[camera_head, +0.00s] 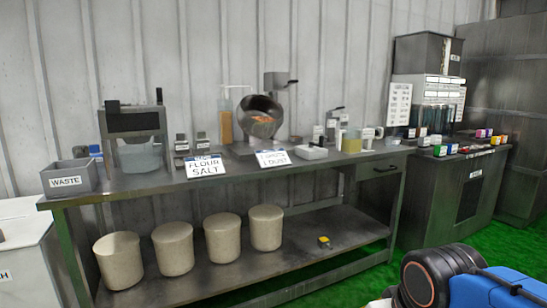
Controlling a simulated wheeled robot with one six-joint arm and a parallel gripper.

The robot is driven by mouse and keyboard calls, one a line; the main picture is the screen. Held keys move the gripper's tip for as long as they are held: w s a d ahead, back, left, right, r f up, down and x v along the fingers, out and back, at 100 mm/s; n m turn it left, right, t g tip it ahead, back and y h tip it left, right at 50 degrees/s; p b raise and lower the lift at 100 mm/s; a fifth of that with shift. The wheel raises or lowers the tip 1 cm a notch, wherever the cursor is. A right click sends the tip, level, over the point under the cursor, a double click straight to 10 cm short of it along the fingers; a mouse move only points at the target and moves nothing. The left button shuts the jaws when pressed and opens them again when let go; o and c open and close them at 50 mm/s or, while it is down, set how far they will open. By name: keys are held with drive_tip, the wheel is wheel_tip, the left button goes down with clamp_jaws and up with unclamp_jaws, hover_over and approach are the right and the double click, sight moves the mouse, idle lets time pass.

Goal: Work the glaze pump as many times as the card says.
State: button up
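A tall pump bottle (226,127) with amber contents and a pale pump head stands at the back of the metal table, left of the tilted drum. It appears to be the glaze pump. A white card (272,158) leans at the table's front edge below the drum; its small print is too blurred to read surely. Another card (204,166) to its left seems to read "FLOUR SALT". Part of my arm shows at the lower right, far from the bottle. My gripper's fingers are not visible.
The metal table (130,187) also holds a dark tilted drum (260,118), a framed machine (133,122), a grey WASTE bin (70,178) and small containers. Several beige tubs (172,249) stand on the lower shelf. A cabinet (463,190) with coloured blocks stands right. Green floor is open in front.

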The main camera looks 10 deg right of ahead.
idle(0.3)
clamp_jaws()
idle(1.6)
